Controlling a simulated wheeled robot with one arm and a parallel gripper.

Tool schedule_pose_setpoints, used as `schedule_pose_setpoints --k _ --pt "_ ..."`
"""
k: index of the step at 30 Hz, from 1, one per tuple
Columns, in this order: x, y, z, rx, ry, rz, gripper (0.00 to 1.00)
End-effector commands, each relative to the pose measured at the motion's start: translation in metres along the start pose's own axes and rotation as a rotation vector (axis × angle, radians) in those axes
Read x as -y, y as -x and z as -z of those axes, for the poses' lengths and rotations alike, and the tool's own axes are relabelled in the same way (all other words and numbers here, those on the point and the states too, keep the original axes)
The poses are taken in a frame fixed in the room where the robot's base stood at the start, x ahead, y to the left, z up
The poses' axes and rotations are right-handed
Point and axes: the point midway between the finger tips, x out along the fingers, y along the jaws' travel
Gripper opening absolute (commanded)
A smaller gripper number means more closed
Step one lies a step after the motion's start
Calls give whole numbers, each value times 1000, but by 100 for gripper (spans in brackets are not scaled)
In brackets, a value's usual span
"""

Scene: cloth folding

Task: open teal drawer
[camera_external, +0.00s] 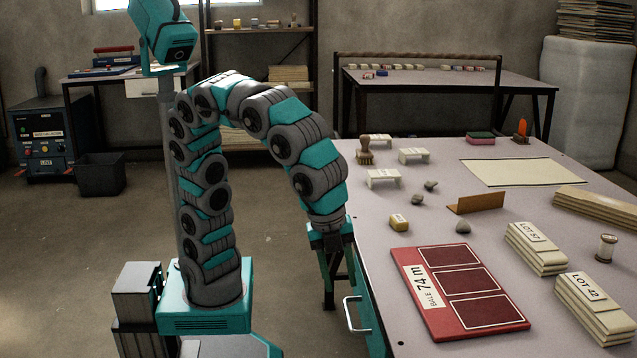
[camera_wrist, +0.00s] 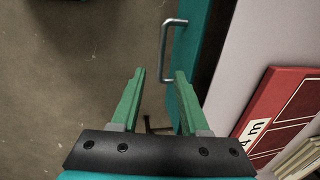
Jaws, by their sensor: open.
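The teal drawer (camera_external: 357,308) is in the side of the work table, below its left edge. Its front shows as a teal strip (camera_wrist: 205,45) in the wrist view. A silver bar handle (camera_external: 349,313) stands out from the drawer front, and it also shows in the wrist view (camera_wrist: 166,50). My gripper (camera_external: 329,300) points down beside the table edge, close to the handle in the external view. In the wrist view its two green fingers (camera_wrist: 160,74) are apart with nothing between them, and the handle lies beyond the fingertips. How far the drawer is out is hard to tell.
The table top (camera_external: 400,230) holds a red board (camera_external: 455,290), folded cloth bundles (camera_external: 536,248), stones and small white stands near my arm. A grey bin (camera_external: 100,174) stands on the floor at the left.

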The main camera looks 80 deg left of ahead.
Motion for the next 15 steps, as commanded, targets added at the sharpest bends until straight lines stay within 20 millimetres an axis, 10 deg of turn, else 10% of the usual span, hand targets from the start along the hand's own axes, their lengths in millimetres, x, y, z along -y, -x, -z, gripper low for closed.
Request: schedule_pose_setpoints --k 15 --pt "2 -52 0 -2 10 -3 45"
